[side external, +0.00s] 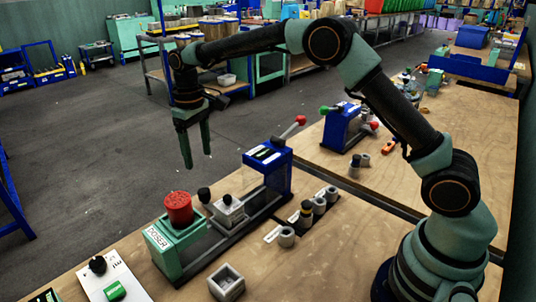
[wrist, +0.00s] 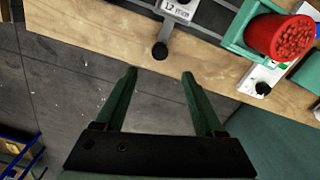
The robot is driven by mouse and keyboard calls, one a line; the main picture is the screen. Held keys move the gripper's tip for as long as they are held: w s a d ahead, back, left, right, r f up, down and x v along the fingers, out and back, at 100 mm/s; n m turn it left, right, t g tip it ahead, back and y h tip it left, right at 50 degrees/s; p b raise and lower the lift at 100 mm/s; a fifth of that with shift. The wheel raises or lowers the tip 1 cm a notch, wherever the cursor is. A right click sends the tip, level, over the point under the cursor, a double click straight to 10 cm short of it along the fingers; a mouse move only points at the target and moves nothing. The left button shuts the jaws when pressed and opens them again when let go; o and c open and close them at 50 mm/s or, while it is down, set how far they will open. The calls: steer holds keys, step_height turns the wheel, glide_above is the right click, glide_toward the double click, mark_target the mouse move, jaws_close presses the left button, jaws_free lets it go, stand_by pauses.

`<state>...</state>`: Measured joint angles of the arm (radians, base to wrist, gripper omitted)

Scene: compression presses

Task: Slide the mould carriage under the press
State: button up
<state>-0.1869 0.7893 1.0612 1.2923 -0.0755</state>
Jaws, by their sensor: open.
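The mould carriage (side external: 229,212) is a small grey block on a dark rail, between the green dosing station and the blue press (side external: 268,168). It stands clear of the press. Its black handle knob (side external: 204,195) sticks out towards the far table edge. In the wrist view the carriage (wrist: 178,9) carries a "12 mm" label, and its knob (wrist: 160,53) appears just beyond my fingertips, centred between them. My gripper (side external: 198,160) points down, open and empty, above and beyond the knob. The fingers (wrist: 159,73) also show apart in the wrist view. The carriage's far end is cut off there.
A red cup of pellets (side external: 178,207) stands on the green station (side external: 172,248) left of the carriage. The press lever has a red knob (side external: 300,120). Small grey cylinders (side external: 287,237) and a square grey block (side external: 226,282) lie in front. A second press (side external: 342,127) stands behind right.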

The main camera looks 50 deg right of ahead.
mark_target(204, 190)
step_height(204, 190, down, 11)
steer(key=shift+f, duration=0.2)
steer(key=shift+c, duration=0.3)
jaws_close()
steer(key=shift+d+r, duration=0.1)
stand_by(1.3)
